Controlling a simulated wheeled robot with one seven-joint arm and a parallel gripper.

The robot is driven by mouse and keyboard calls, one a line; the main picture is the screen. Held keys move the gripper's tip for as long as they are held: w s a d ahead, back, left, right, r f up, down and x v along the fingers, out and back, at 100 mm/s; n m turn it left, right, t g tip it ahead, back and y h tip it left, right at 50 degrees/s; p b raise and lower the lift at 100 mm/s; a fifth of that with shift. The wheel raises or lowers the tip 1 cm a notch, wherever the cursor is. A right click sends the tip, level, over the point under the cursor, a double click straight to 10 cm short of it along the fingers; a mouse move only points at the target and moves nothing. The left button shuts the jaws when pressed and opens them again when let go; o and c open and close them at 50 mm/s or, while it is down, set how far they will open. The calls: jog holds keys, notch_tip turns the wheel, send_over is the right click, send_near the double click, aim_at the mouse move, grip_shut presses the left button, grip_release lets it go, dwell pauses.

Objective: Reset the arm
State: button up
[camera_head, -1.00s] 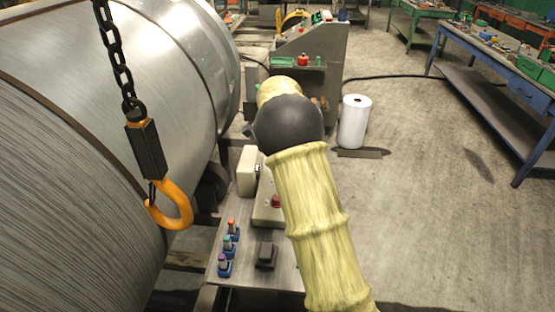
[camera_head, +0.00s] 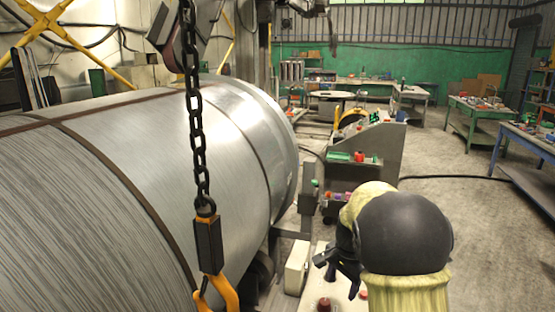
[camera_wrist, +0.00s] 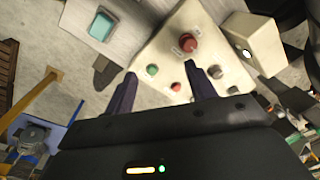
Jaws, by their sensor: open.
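My arm, in a pale yellow sleeve with a dark grey joint, rises at the lower right of the head view. My gripper (camera_head: 342,272) points left and down from it, just right of a cream box. In the wrist view my gripper (camera_wrist: 162,92) shows two dark fingers spread apart with nothing between them. Beyond the fingertips is a cream control panel (camera_wrist: 160,55) with a large red button (camera_wrist: 187,42), a green button (camera_wrist: 152,70) and smaller red ones. The fingers appear apart from the panel, though the exact gap cannot be told.
A large metal cylinder (camera_head: 235,150) fills the left. A chain (camera_head: 196,120) with an orange hook (camera_head: 225,293) hangs before it. A grey console (camera_head: 375,150) stands behind my arm. Workbenches (camera_head: 478,118) stand at the right, with open floor (camera_head: 450,200) between.

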jog(key=s+a+f+n+t, duration=0.1)
jog(key=s+n, duration=0.9)
jog(key=s, duration=1)
jog(key=shift+s+a+f+n+t, duration=0.2)
jog(key=shift+a+f+n+t, duration=0.15)
jog(key=shift+f, duration=0.3)
